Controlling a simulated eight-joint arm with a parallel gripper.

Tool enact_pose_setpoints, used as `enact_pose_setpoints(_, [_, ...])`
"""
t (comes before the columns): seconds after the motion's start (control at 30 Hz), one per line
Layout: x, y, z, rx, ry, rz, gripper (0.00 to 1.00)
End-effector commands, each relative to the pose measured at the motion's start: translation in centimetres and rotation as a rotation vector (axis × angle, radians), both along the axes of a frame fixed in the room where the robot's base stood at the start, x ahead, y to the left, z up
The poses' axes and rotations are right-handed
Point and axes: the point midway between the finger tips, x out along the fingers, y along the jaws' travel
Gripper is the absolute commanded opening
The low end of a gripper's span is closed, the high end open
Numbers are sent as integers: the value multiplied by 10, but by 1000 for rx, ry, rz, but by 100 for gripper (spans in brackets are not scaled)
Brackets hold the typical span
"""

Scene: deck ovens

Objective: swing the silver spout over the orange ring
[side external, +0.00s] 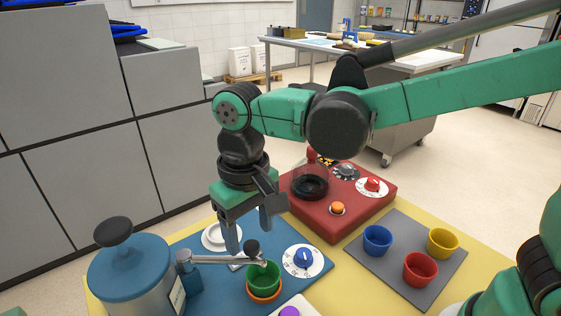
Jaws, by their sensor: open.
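The silver spout (222,260) reaches right from the blue dispenser (130,264) at the lower left. A black knob (252,247) stands near its outer end, and that end appears over the rim of a green cup (263,277). The orange ring (263,295) shows below the cup, at its base; the cup hides most of the ring. My gripper (248,231) points down with its fingers apart and empty. It is just above and behind the spout and knob; I cannot tell whether a finger touches them.
A blue dial (303,258) on a white disc is right of the cup. A red box (340,203) with knobs stands behind. Blue (377,240), yellow (442,243) and red (420,269) cups sit on a grey mat (400,270). A white ring-shaped piece (211,241) lies left of my gripper.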

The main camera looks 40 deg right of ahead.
Motion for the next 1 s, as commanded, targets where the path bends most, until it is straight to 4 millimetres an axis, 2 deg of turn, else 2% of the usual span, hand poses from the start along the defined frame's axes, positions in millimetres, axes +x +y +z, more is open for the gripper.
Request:
enact_pose_setpoints(0.1, [0,0,16,0,0,0,62])
enact_pose_setpoints(0.23, [0,0,28,0,1,0,62])
enact_pose_setpoints(0.67, [0,-3,32,4,-6,-2,62])
enact_pose_setpoints(0.77, [0,-17,34,23,-45,-14,62])
enact_pose_setpoints(0.87, [-2,-45,36,55,-128,-34,62])
enact_pose_setpoints(1.0, [-9,-91,33,85,-297,-65,62])
